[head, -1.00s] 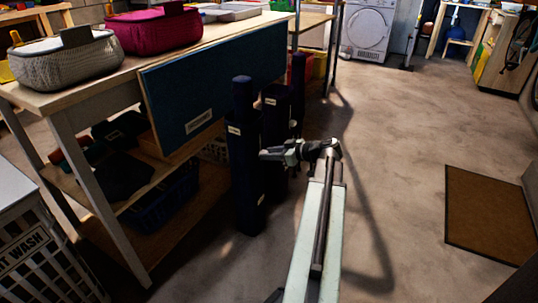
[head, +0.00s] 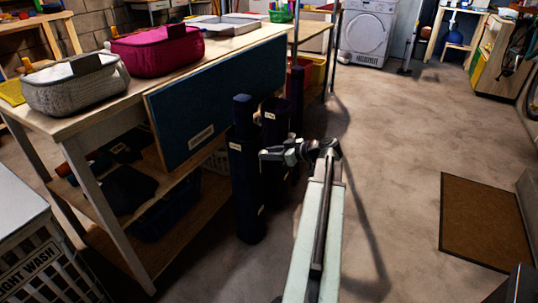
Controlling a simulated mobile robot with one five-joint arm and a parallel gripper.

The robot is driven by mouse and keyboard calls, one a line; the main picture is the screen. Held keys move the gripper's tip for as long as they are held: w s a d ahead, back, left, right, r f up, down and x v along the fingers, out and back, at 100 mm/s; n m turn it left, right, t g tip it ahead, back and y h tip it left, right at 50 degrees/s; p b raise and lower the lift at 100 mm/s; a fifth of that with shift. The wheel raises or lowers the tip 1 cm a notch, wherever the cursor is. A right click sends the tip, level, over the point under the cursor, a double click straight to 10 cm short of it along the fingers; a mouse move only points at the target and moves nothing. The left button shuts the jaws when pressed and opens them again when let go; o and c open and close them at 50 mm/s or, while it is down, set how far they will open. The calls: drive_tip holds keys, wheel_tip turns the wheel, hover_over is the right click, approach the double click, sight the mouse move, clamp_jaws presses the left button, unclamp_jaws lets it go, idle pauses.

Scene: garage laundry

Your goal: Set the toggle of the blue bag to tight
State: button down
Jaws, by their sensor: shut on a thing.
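Tall, narrow dark-blue bags stand upright on the floor beside the bench. The nearest blue bag (head: 245,190) carries a white label near its top. A second dark-blue bag (head: 275,120) stands just behind it, partly hidden by my gripper. My gripper (head: 266,154) points left from the end of my arm, and its tips overlap the right edge of the nearest bag below its top. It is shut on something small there. The held thing is too small and dark to make out, and no toggle or its setting can be told apart.
A wooden bench (head: 50,108) with a grey basket (head: 76,88) and a pink basket (head: 157,55) runs along the left. A white laundry hamper (head: 40,255) is front left. A brown mat (head: 485,220) lies at right. The floor between is clear.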

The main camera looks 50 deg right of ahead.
drive_tip(key=shift+r, duration=0.35)
drive_tip(key=c, duration=1)
unclamp_jaws()
drive_tip(key=shift+c, duration=0.2)
drive_tip(key=p+v, duration=0.2)
drive_tip(key=v, duration=0.5)
drive_tip(key=shift+s+p, duration=0.35)
drive_tip(key=shift+d+r, duration=0.1)
